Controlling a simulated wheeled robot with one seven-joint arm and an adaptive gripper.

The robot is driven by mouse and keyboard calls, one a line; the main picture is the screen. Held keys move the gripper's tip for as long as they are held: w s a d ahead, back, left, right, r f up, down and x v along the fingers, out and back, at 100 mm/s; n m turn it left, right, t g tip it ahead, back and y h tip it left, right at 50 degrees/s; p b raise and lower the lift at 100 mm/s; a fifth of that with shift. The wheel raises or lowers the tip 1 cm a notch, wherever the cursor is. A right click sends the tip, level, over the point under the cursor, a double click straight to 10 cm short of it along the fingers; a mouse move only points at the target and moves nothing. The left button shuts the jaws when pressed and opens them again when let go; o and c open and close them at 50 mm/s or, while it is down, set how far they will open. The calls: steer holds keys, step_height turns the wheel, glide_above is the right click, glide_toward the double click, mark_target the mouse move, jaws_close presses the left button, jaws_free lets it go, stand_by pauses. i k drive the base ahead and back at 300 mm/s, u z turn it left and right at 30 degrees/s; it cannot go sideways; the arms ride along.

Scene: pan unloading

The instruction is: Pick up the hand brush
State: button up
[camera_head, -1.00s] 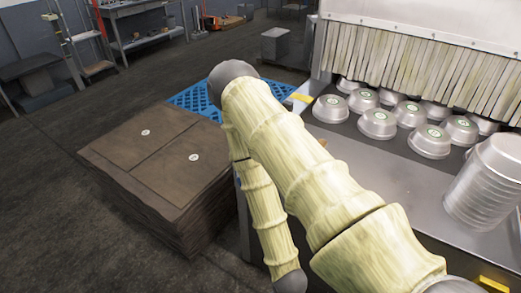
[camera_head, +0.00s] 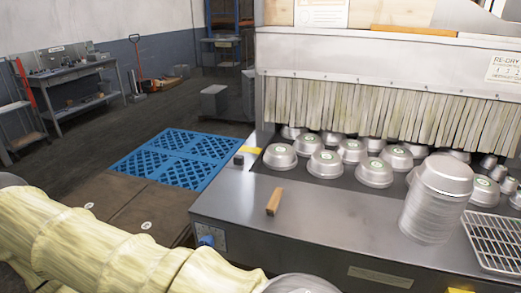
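A small wooden piece (camera_head: 274,201) lies near the left front of the steel table; it may be the hand brush or its handle, but no bristles can be made out. A long orange-brown wooden strip (camera_head: 413,31) lies on top of the machine hood; I cannot tell what it is. My arm, in a pale ribbed sleeve, crosses the lower left of the head view. My gripper is out of view, so its state and anything in it are hidden.
The steel table (camera_head: 330,225) has clear room around the wooden piece. A stack of metal pans (camera_head: 437,200) and a wire rack (camera_head: 497,241) stand at right. Several upturned pans sit before the strip curtain (camera_head: 370,115). A blue pallet (camera_head: 180,158) lies left of the table.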

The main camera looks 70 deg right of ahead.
mark_target(272, 206)
steer(key=i, duration=1.6)
steer(key=z, duration=2.6)
